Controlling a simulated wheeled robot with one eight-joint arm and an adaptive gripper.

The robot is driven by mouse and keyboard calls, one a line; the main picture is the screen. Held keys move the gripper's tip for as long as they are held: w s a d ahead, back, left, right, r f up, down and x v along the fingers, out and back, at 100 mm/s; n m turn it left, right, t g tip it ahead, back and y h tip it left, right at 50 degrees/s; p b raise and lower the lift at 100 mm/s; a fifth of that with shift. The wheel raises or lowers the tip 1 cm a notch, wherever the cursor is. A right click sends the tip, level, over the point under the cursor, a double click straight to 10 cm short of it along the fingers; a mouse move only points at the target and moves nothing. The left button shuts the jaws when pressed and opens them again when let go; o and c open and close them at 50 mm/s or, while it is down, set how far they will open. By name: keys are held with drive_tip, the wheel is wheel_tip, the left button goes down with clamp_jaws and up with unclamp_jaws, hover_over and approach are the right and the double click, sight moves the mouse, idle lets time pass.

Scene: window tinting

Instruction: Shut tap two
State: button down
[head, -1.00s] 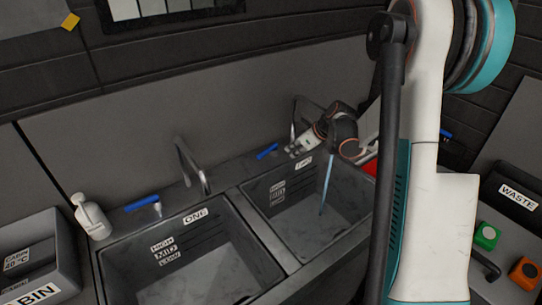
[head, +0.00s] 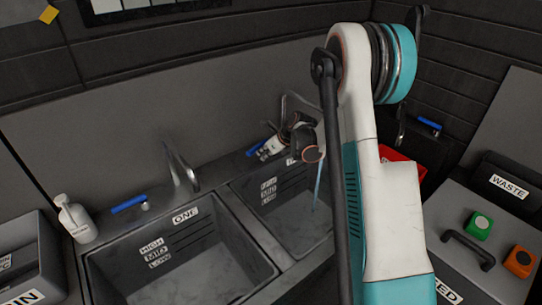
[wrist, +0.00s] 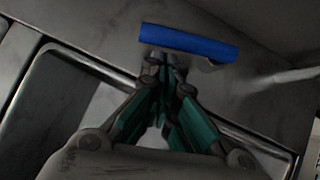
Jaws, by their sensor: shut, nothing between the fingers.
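The blue lever (head: 255,149) of tap two lies on the counter behind basin two, left of its spout (head: 285,103). In the wrist view the lever (wrist: 190,42) crosses just beyond my fingertips. My gripper (head: 267,147) is shut and empty, with its tips (wrist: 163,60) at or very near the lever's near side; I cannot tell whether they touch. A thin blue stream of water (head: 317,182) falls into basin two (head: 300,228). My wrist hides part of the tap and the label behind that basin.
Basin one (head: 180,270), with its own blue lever (head: 129,203) and spout (head: 181,168), is at left. A white bottle (head: 75,219) stands beside it. A red container (head: 400,165) and a WASTE bin (head: 508,187) are at right.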

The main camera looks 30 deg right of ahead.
drive_tip(key=shift+w+a+f, duration=0.1)
drive_tip(key=shift+w, duration=0.2)
drive_tip(key=shift+w+a+b, duration=0.6)
drive_tip(key=shift+w+a, duration=0.15)
drive_tip(key=shift+a, duration=0.3)
drive_tip(key=shift+d, duration=0.1)
drive_tip(key=shift+s, duration=0.15)
